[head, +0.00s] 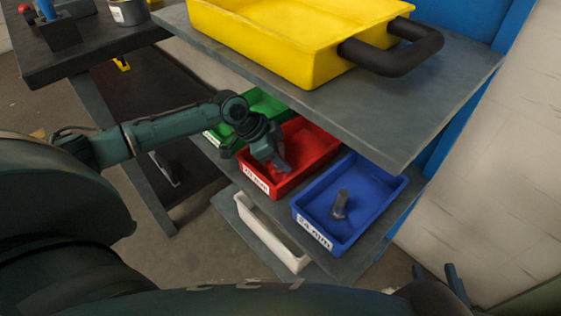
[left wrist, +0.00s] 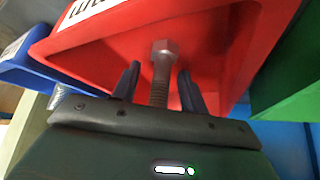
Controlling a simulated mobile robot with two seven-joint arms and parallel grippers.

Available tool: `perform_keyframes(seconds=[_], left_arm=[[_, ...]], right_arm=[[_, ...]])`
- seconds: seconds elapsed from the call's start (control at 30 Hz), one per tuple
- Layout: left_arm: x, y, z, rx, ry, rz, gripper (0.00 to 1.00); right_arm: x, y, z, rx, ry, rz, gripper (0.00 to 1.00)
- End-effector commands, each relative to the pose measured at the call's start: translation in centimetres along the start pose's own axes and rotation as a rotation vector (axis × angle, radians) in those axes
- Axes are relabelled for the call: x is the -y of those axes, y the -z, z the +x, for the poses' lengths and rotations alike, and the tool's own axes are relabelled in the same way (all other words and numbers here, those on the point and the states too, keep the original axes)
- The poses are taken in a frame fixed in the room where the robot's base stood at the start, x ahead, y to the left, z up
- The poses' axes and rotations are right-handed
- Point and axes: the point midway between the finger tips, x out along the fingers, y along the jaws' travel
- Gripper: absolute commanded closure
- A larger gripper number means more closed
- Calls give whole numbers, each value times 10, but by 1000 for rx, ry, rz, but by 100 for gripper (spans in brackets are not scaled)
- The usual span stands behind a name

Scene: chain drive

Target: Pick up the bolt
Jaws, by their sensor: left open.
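A grey bolt (left wrist: 164,52) with a hex head and a threaded shank shows in the left wrist view, at the red bin (left wrist: 215,45). My left gripper (left wrist: 159,88) is open, with one finger on each side of the shank and a gap to both. In the head view my left gripper (head: 277,163) reaches into the red bin (head: 318,150) and hides this bolt. Another grey bolt (head: 341,203) is in the blue bin (head: 370,188). The fingertips of my right gripper (head: 436,277) show apart at the lower right, over the floor.
A green bin (head: 262,104) stands left of the red one. A shelf board (head: 400,125) with a yellow tray (head: 270,40) and black handle (head: 395,52) overhangs the bins. A white bin (head: 268,235) is lower down. A dark workbench (head: 90,50) stands at left.

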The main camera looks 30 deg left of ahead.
Motion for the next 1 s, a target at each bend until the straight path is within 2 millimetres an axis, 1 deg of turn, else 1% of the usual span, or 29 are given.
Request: perform_keyframes(seconds=[0.03, 0.1, 0.37, 0.9, 1.0], left_arm=[[-1, 0, 8, -1, -1, 1, 57], [0, 0, 12, 0, 0, 1, 57], [0, 0, 13, 1, 1, 1, 57], [0, 0, 13, 1, 0, 0, 100], [0, 0, 13, 2, 0, 0, 100]], right_arm=[[1, -2, 1, -14, 1, -6, 64], [1, 0, 1, -27, 1, -11, 64], [1, 1, 1, -33, 1, -12, 64], [1, 1, 1, -31, 1, -12, 64], [1, 1, 1, -31, 1, -12, 64]])
